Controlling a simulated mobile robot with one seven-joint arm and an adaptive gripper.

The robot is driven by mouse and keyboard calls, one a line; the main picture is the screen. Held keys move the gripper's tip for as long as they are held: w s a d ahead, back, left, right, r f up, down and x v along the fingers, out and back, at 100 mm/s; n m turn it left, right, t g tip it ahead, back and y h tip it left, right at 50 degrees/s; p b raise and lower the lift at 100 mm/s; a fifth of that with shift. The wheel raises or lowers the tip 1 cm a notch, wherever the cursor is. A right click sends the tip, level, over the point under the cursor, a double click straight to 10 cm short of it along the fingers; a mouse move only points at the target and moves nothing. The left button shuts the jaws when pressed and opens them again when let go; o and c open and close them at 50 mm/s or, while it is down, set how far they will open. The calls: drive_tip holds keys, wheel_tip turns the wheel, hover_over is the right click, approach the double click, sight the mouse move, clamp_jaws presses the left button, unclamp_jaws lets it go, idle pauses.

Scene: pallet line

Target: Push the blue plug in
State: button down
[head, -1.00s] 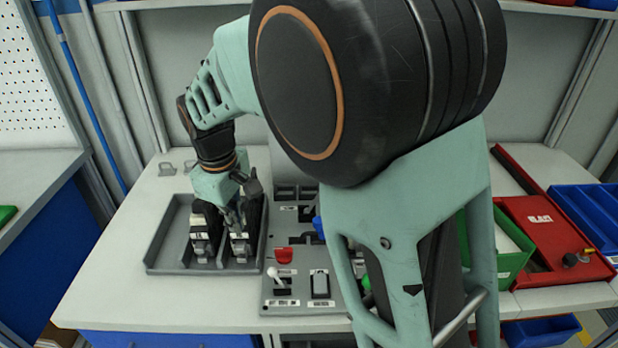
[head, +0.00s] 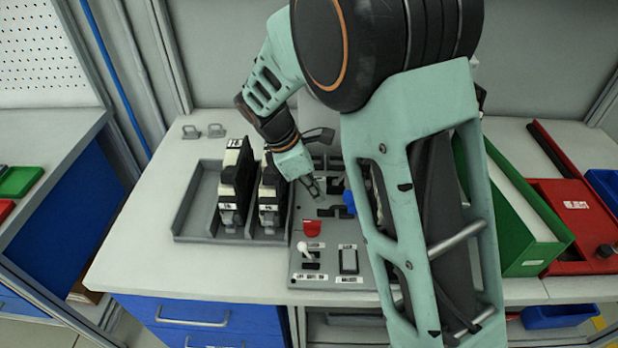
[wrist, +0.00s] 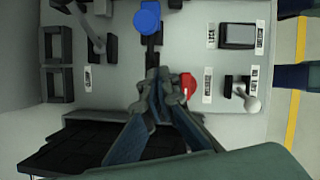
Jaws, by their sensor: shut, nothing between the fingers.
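The blue plug (wrist: 147,19) shows at the top of the wrist view, a round blue piece on the grey panel (wrist: 190,60) at the end of a dark slot. In the head view the blue plug (head: 349,201) is partly hidden behind my arm. My gripper (wrist: 162,78) is shut and empty, over the panel, with its tips apart from the plug and pointing towards it. In the head view my gripper (head: 318,194) is to the left of the plug. How far the plug is inserted cannot be told.
A red piece (head: 312,229), a white-knobbed lever (head: 303,249) and a rocker switch (head: 348,261) are on the panel's front. A grey tray (head: 190,225) with black modules (head: 231,190) stands left. A green bin (head: 530,225) and red case (head: 575,215) are right.

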sight(351, 197)
drive_tip(key=shift+w+d+f+p, duration=0.1)
drive_tip(key=shift+w+d+f, duration=0.1)
drive_tip(key=shift+d, duration=0.5)
drive_tip(key=shift+w+d+f+p, duration=0.1)
drive_tip(key=shift+w+d+f, duration=0.1)
drive_tip(key=shift+d, duration=0.55)
drive_tip(key=shift+w+d+f+p, duration=0.1)
drive_tip(key=shift+w+d+f, duration=0.1)
drive_tip(key=shift+d, duration=0.5)
drive_tip(key=shift+d, duration=1.8)
